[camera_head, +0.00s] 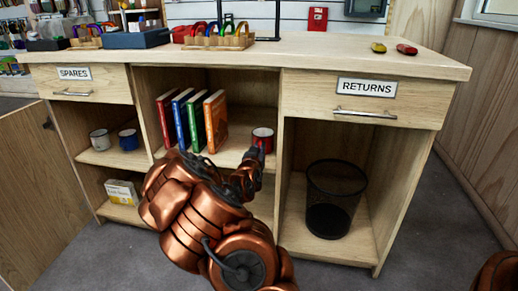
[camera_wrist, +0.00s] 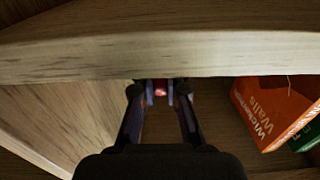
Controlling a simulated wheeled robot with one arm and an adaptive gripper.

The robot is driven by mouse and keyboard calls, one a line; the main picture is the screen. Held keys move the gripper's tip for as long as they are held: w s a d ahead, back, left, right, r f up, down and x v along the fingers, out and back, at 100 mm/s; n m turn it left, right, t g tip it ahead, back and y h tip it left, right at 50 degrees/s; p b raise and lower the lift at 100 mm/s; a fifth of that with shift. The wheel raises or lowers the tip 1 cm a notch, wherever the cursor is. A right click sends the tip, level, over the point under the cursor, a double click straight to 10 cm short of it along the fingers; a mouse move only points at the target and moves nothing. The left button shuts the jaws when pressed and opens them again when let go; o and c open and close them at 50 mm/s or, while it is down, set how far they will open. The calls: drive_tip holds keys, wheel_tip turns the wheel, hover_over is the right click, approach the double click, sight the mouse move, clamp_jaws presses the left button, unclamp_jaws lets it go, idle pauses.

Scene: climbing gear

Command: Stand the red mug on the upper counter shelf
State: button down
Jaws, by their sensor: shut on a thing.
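The red mug (camera_head: 263,133) is upright in the middle bay of the counter, at the level of the upper shelf (camera_head: 233,157), right of the books. I cannot tell whether its base touches the shelf. My gripper (camera_head: 257,149) reaches into the bay from the front and is shut on the mug's near side. In the wrist view my gripper (camera_wrist: 160,89) has a small red part of the mug (camera_wrist: 160,86) between its fingertips. A wooden board edge hides the rest of the mug there.
Several upright books (camera_head: 190,120) stand left of the mug; an orange book (camera_wrist: 270,112) is at right in the wrist view. The countertop (camera_head: 330,55) is above. Two mugs (camera_head: 128,139) sit in the left bay. A mesh bin (camera_head: 333,198) stands in the right bay.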

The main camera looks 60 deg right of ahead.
drive_tip(key=c, duration=1.2)
unclamp_jaws()
drive_tip(key=shift+r, duration=0.1)
